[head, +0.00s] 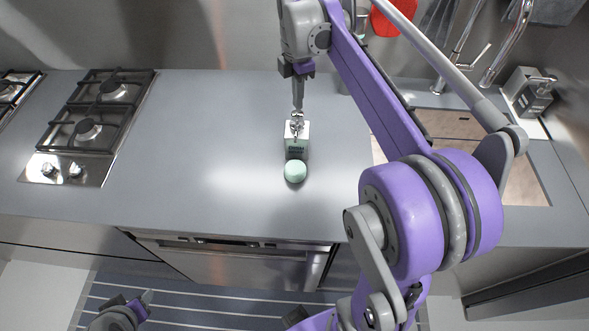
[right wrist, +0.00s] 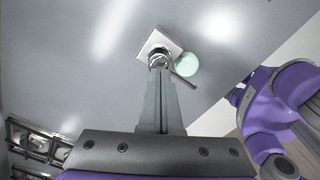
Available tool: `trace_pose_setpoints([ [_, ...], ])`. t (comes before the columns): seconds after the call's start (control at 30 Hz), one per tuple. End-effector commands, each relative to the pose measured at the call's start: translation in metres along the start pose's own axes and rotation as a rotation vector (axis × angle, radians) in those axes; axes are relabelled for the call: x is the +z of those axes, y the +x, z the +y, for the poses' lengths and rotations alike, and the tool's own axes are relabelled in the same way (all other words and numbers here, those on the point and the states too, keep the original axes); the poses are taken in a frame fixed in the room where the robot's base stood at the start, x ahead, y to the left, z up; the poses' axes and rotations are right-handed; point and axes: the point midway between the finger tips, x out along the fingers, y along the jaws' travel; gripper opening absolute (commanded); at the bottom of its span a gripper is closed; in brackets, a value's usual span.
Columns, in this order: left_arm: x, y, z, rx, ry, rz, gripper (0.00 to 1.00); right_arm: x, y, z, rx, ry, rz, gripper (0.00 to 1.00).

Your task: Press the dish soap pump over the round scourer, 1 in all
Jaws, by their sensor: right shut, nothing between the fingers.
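The dish soap bottle (head: 297,151) is a square pale bottle with a dark label and a metallic pump on top, upright on the grey counter. The round scourer (head: 295,171) is pale green and lies right in front of the bottle. In the right wrist view the bottle's square top (right wrist: 150,46) shows beside the scourer (right wrist: 187,64), and the pump spout points to the scourer's side. My right gripper (head: 298,105) is shut and empty, pointing down at the pump head; I cannot tell if it touches. My left gripper (head: 133,308) is low at the bottom left, away from both.
A gas hob (head: 88,130) is at the left of the counter (head: 200,150). A sink (head: 455,124) with taps (head: 508,40) is at the right, with a metal box (head: 527,92) behind. The counter left of the bottle is clear.

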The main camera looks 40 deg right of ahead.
Motion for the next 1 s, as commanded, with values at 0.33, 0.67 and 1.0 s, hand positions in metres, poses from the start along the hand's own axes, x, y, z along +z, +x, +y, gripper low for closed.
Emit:
trace_pose_setpoints([
  [0.33, -0.029, -0.020, 0.000, 0.000, 0.000, 0.030, 0.50, 0.000, -0.040, 0.002, 0.005, 0.000, 0.000, 0.00],
  [0.67, -0.040, -0.026, 0.000, 0.000, 0.000, 0.043, 0.50, 0.000, -0.056, 0.000, 0.002, 0.000, 0.000, 0.00],
  [1.0, -0.039, -0.025, 0.000, 0.000, 0.000, 0.042, 0.50, 0.000, -0.054, 0.000, 0.001, 0.000, 0.000, 0.00],
])
